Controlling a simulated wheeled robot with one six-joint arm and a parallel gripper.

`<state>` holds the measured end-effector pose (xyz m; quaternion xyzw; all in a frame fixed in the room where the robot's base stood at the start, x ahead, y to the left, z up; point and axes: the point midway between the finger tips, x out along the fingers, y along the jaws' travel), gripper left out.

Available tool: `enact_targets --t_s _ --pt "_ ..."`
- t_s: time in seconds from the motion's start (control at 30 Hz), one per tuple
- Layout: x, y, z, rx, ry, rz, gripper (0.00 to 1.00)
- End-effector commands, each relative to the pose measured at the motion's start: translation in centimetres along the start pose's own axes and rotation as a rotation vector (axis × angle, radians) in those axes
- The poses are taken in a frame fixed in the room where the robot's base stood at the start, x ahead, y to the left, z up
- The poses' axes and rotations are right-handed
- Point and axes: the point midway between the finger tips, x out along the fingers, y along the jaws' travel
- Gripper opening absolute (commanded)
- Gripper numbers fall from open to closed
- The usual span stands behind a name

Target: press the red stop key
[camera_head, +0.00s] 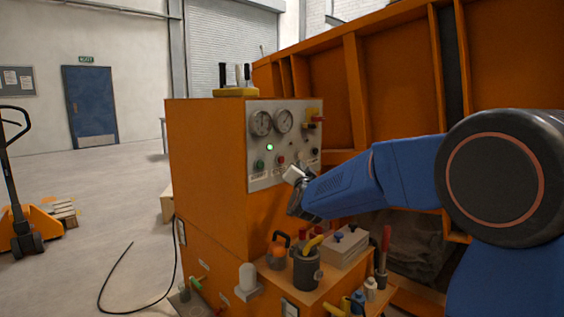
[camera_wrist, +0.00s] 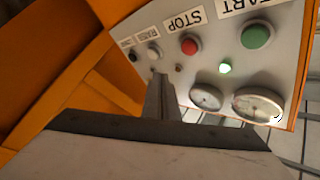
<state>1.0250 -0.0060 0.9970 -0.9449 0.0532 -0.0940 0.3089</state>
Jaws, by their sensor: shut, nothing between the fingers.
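The red stop key (camera_head: 281,160) is a small round button low on the grey control panel (camera_head: 312,150). In the wrist view, turned upside down, the red stop key (camera_wrist: 189,45) sits beside the STOP label. The green start key (camera_wrist: 257,36) is to its right there and shows left of it in the head view (camera_head: 260,164). My gripper (camera_head: 291,174) is shut and empty, near the panel, below and right of the red key in the head view. Its closed fingers (camera_wrist: 160,82) appear below and left of the key in the wrist view; I cannot tell the exact gap.
Two gauges (camera_head: 283,120) and a lit green lamp (camera_head: 269,147) are above the keys. Below my arm, a shelf holds a dark pot (camera_head: 306,270) and a grey box (camera_head: 346,246).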

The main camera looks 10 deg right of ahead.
Motion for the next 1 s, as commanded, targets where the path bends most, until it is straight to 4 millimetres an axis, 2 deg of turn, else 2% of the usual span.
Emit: enact_targets --t_s 0.2,0.5,1.0 --pt "1.9 -1.3 1.5 0.000 -0.002 0.000 0.00" --pt "3.7 -2.7 2.7 0.000 0.000 0.000 0.00" --pt "4.0 -2.9 3.0 0.000 0.000 0.001 0.00"
